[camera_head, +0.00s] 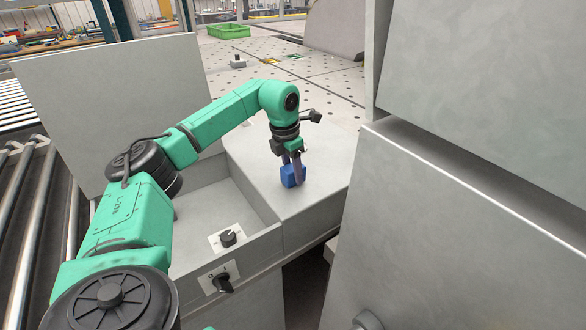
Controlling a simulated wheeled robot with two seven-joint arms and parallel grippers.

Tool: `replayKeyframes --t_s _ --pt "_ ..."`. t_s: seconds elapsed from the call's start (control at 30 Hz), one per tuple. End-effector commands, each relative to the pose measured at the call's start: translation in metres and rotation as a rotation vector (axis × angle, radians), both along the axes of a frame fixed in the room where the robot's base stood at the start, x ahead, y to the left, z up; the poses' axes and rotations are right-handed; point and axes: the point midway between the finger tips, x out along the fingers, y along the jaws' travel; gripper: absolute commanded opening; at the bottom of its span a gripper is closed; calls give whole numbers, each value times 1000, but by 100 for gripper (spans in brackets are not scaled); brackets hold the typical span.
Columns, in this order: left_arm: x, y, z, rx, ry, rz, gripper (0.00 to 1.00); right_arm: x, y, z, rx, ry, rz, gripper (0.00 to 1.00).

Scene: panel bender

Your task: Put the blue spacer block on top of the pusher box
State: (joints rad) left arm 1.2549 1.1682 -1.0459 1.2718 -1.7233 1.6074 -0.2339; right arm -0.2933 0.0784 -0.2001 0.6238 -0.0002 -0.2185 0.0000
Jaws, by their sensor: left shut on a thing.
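The blue spacer block (288,179) is in the middle of the camera_head view, over a light grey flat top with a rounded edge. My left gripper (297,170) points down and is shut on the block, with its fingers partly covering it. I cannot tell whether the block touches the surface or is slightly above it. The grey housing (318,200) under the block may be the pusher box, but no label shows which box is meant. My right gripper is out of view.
Tall grey panels (460,220) stand close on the right. Rollers (25,180) run along the left. A green crate (229,31) sits far back on a perforated table.

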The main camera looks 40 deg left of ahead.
Motion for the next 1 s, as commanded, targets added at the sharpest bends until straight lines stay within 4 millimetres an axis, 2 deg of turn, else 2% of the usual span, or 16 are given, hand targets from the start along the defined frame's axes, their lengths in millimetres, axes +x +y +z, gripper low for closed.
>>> replayKeyframes --t_s 0.17,0.2,0.23,0.27,0.67,0.83,1.0 --pt "0 0 -3 0 0 0 0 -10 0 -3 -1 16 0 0" --pt "0 0 -3 0 0 0 61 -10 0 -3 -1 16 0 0" --pt "0 0 -2 0 0 0 72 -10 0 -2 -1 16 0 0" --pt "0 0 -2 0 0 0 80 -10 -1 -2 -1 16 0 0" --pt "0 0 4 0 -2 -1 80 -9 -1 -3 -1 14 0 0" --pt "-4 1 31 -2 -6 -1 80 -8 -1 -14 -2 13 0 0" --pt "-10 3 78 -2 -6 -1 80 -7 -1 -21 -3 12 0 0"
